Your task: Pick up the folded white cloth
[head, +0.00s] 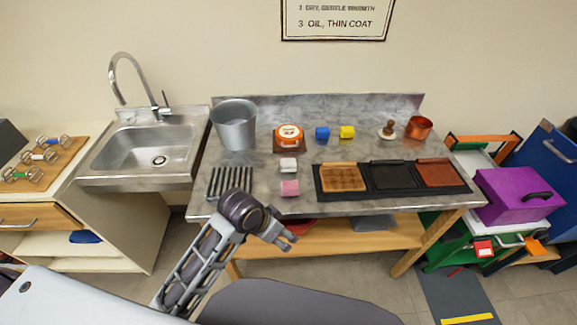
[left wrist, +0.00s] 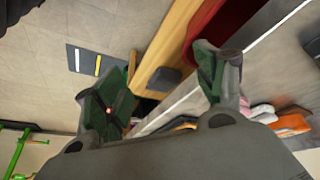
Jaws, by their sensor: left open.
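The folded white cloth (head: 288,164) lies on the grey stone worktop (head: 245,178), just behind a folded pink cloth (head: 290,188). My left gripper (head: 288,238) is in front of the worktop's front edge, nearer to me than both cloths and apart from them. In the left wrist view its two fingers (left wrist: 165,82) are spread with nothing held between them. Small pale and pink shapes at the right of that view are partly hidden, and I cannot tell which is the white cloth. My right gripper is not in view.
A metal bucket (head: 234,124) and a dark slotted rack (head: 229,181) stand left of the cloths. A black tray (head: 390,192) with brown, black and red-brown pads lies to the right. A wooden shelf (head: 330,236) runs below.

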